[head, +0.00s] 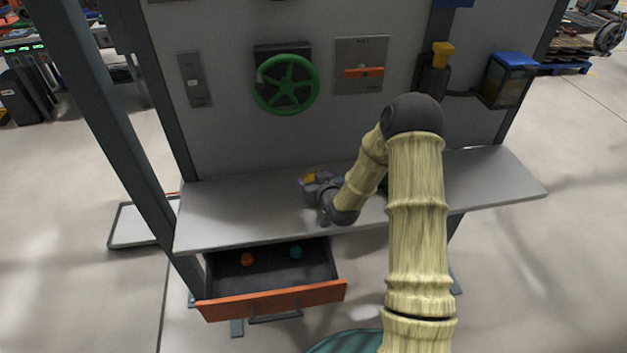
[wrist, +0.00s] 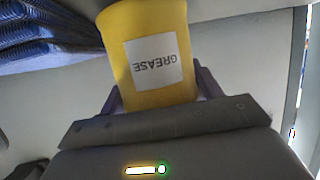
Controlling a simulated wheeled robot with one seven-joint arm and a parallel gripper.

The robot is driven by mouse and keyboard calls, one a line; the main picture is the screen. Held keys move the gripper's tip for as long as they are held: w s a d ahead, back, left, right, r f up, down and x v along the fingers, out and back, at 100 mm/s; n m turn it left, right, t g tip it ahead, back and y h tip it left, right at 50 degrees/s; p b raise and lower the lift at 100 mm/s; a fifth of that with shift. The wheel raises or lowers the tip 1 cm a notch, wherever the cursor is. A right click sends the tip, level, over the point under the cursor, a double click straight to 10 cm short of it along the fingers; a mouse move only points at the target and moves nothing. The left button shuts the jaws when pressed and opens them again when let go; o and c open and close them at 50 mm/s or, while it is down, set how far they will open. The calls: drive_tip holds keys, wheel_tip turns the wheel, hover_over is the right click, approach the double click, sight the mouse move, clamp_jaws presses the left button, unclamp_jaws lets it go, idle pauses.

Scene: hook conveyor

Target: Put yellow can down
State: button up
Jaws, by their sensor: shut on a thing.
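The yellow can (wrist: 150,22) has a white label reading GREASE, upside down in the wrist view. My gripper (wrist: 155,95) is shut on it, with a finger on each side of the can. I cannot tell whether the can touches the shelf.
An open drawer (head: 272,298) below the shelf holds an orange ball (head: 247,259) and a teal ball (head: 296,252). A green wheel (head: 287,84) and an orange-handled panel (head: 363,73) are on the back wall. The shelf's left and right ends are clear.

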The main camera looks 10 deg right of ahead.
drive_tip(key=shift+f, duration=0.35)
drive_tip(key=shift+f, duration=0.15)
drive_tip(key=o, duration=1.2)
drive_tip(key=shift+a, duration=0.1)
drive_tip(key=shift+o, duration=0.2)
